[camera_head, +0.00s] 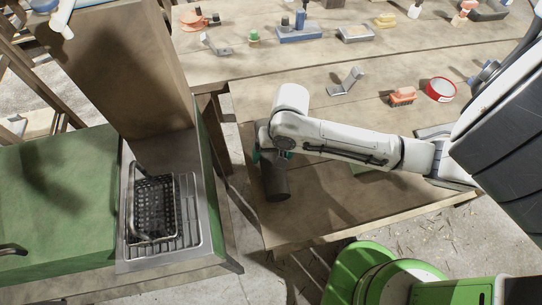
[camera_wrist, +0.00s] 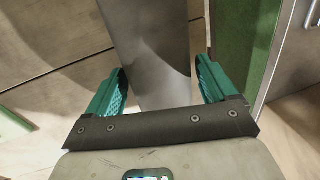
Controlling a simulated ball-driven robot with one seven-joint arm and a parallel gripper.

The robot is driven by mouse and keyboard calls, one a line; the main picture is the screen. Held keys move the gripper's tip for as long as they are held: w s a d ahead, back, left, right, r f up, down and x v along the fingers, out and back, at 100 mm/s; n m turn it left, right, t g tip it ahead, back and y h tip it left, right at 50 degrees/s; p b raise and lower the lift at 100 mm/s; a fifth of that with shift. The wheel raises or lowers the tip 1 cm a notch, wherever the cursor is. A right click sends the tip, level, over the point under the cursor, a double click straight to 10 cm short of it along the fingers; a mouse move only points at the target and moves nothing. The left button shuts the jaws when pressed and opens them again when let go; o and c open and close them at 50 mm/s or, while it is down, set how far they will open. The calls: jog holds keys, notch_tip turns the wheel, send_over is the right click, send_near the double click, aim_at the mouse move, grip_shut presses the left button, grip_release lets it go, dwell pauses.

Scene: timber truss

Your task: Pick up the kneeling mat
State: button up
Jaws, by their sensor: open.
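A dark grey, cylinder-like thing (camera_head: 276,184), which looks like the rolled kneeling mat, stands or lies at the near left end of the timber bench. In the wrist view the grey mat (camera_wrist: 155,45) runs from the top edge down between the fingers. My gripper (camera_head: 271,156) is at its upper part, with teal fingers on either side. In the wrist view my gripper (camera_wrist: 160,88) is open around the mat, with a gap visible at the right finger. Whether the left finger touches it I cannot tell. The wrist hides the mat's top end in the head view.
Left is a green-topped bench (camera_head: 60,205) with a black wire basket (camera_head: 154,207) on a metal drainer (camera_head: 190,235). On the timber bench (camera_head: 330,205) are an orange brush (camera_head: 402,96), a red tape roll (camera_head: 440,89) and a grey bracket (camera_head: 346,82). A gap separates the benches.

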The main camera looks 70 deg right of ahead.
jog(key=shift+c, duration=0.5)
jog(key=c, duration=0.9)
jog(key=shift+o, duration=0.2)
jog(key=shift+r, duration=0.1)
